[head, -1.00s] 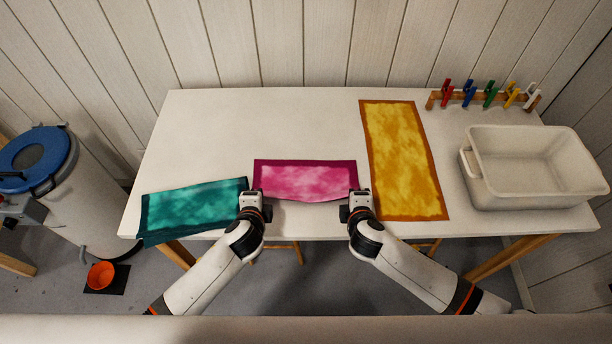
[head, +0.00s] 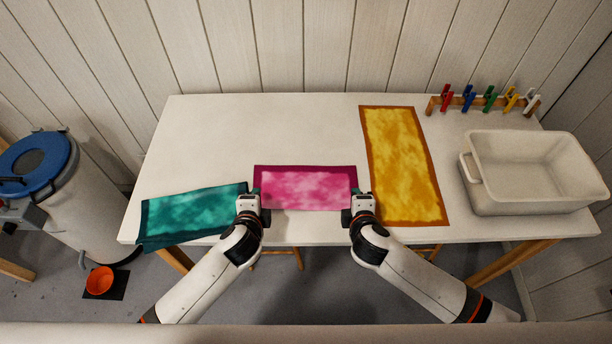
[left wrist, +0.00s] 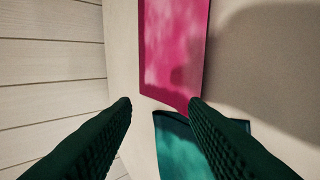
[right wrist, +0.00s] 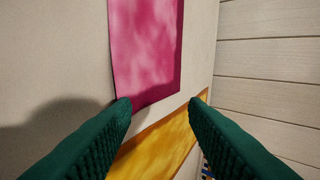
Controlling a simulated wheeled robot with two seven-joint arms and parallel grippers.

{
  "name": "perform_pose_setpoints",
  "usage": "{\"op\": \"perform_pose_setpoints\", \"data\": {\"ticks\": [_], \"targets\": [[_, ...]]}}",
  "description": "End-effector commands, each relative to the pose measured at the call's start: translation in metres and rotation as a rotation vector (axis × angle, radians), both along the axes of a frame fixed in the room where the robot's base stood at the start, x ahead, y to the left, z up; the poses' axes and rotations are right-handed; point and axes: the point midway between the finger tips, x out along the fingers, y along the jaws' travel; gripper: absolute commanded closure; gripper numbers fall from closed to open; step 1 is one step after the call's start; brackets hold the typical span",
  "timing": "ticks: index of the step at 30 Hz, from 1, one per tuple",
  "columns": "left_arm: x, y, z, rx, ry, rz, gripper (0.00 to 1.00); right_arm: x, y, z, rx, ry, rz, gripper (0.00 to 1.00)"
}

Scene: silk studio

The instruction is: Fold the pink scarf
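The pink scarf (head: 305,188) lies flat on the white table as a wide rectangle with a darker magenta border, its near edge close to the table's front edge. My left gripper (head: 250,194) is at its near left corner and my right gripper (head: 361,195) at its near right corner. In the left wrist view the fingers (left wrist: 160,103) are apart with nothing between the tips, and the scarf's corner (left wrist: 172,50) shows by one fingertip. In the right wrist view the fingers (right wrist: 160,102) are also apart and empty, beside the scarf's other corner (right wrist: 148,50).
A teal cloth (head: 192,213) lies just left of the pink scarf, its corner near my left gripper. A long yellow cloth (head: 404,165) lies close on the right. A white tub (head: 530,205) and a rack of coloured clips (head: 483,102) stand further right. The table's back left (head: 230,125) is clear.

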Motion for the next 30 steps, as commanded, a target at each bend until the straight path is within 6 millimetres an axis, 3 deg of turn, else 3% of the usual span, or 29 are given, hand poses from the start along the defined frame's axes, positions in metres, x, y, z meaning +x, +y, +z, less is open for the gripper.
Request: {"op": "perform_pose_setpoints", "data": {"ticks": [15, 30], "targets": [[-0.047, 0.000, 0.060, 0.000, 0.000, 0.000, 0.60, -0.047, 0.000, 0.060, 0.000, 0.001, 0.000, 0.60], [-0.049, 0.000, 0.062, 0.001, 0.000, 0.000, 0.60, -0.049, 0.000, 0.062, 0.000, 0.000, 0.000, 0.60]]}}
